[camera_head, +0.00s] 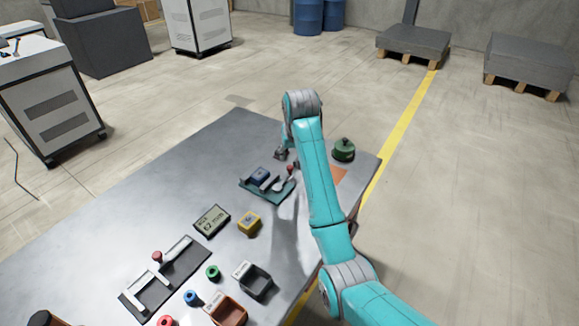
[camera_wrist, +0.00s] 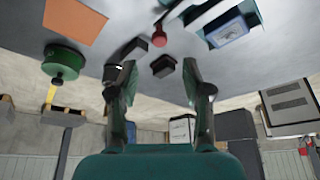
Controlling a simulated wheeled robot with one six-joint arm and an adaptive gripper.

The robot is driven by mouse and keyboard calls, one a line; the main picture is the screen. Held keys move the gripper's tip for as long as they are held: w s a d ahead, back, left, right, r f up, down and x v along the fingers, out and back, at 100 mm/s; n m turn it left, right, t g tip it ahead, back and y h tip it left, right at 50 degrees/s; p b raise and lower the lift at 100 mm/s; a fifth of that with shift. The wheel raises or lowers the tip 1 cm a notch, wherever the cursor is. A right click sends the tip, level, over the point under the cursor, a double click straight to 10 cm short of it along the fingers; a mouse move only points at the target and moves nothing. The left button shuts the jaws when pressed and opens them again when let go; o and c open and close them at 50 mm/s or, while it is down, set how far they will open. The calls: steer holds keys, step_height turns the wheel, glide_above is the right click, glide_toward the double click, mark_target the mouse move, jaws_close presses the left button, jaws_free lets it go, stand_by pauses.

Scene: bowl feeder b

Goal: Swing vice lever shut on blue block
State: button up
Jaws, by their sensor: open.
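The vice has a green base (camera_head: 280,196) and stands on the grey table, with pale metal parts on top. The blue block (camera_head: 259,174) sits between its pale parts; it also shows at the top right of the wrist view (camera_wrist: 229,32). The lever's red knob (camera_head: 291,168) is at the vice's right side, and it shows in the wrist view (camera_wrist: 160,40) beyond the fingers. My gripper (camera_head: 282,154) is open and empty, just behind the knob and above the table. In the wrist view its two fingers (camera_wrist: 155,70) are spread, with the knob apart from them.
A green round part (camera_head: 343,149) stands right of the vice near an orange patch (camera_head: 339,176). A display (camera_head: 212,220), a yellow block (camera_head: 249,222), bins (camera_head: 256,283) and a second lever fixture (camera_head: 165,277) lie nearer. The table's left part is clear.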

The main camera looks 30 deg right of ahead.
mark_target(290, 166)
steer(key=x, duration=0.8)
steer(key=shift+w+f, duration=0.1)
jaws_close()
